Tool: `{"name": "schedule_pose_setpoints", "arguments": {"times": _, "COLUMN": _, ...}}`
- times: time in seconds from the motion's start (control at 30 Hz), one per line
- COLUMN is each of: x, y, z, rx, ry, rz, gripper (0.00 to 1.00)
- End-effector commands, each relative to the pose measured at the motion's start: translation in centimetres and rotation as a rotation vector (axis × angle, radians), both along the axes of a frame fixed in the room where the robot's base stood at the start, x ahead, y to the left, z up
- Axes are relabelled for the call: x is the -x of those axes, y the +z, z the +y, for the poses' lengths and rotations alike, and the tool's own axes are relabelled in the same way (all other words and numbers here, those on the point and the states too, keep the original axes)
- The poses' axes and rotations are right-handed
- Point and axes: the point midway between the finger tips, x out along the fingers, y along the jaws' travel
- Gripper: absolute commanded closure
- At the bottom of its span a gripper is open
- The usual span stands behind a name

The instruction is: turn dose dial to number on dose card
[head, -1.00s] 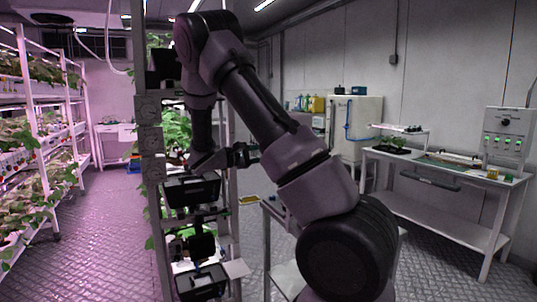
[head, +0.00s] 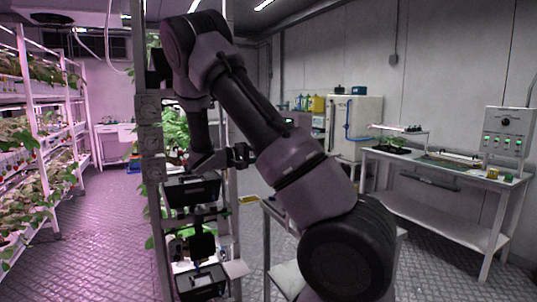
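A pale control box (head: 508,135) stands at the back of the white bench on the right. It has a small dark round dial (head: 506,122) above a row of green lights. The dial's markings are too small to read. I cannot make out a dose card with a number. My gripper (head: 246,155) is at the end of my bent arm, left of centre, in front of the tall rack. It is far from the control box and touches nothing that I can see. Its fingers are small and dark, and I cannot tell whether they are open.
Plant racks (head: 40,130) line the left. A low cart (head: 285,275) is partly hidden by my arm. Floor shows before the bench.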

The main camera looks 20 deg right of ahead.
Motion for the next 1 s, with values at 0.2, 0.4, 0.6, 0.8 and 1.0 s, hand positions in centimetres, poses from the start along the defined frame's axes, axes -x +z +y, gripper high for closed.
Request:
{"name": "schedule_pose_setpoints", "arguments": {"times": 0.2, "x": 0.02, "y": -0.1, "z": 0.08, "rx": -0.002, "ry": 0.0, "rz": -0.025, "gripper": 1.0}}
{"name": "schedule_pose_setpoints", "arguments": {"times": 0.4, "x": 0.02, "y": -0.11, "z": 0.09, "rx": -0.003, "ry": 0.0, "rz": -0.027, "gripper": 1.0}}
{"name": "schedule_pose_setpoints", "arguments": {"times": 0.6, "x": 0.03, "y": -0.11, "z": 0.09, "rx": -0.003, "ry": 0.0, "rz": -0.026, "gripper": 0.43}}
{"name": "schedule_pose_setpoints", "arguments": {"times": 0.8, "x": 0.02, "y": -0.06, "z": 0.05, "rx": -0.002, "ry": 0.0, "rz": -0.027, "gripper": 0.32}}
{"name": "schedule_pose_setpoints", "arguments": {"times": 1.0, "x": 0.0, "y": -0.04, "z": 0.37, "rx": -0.002, "ry": 0.001, "rz": -0.027, "gripper": 0.32}}
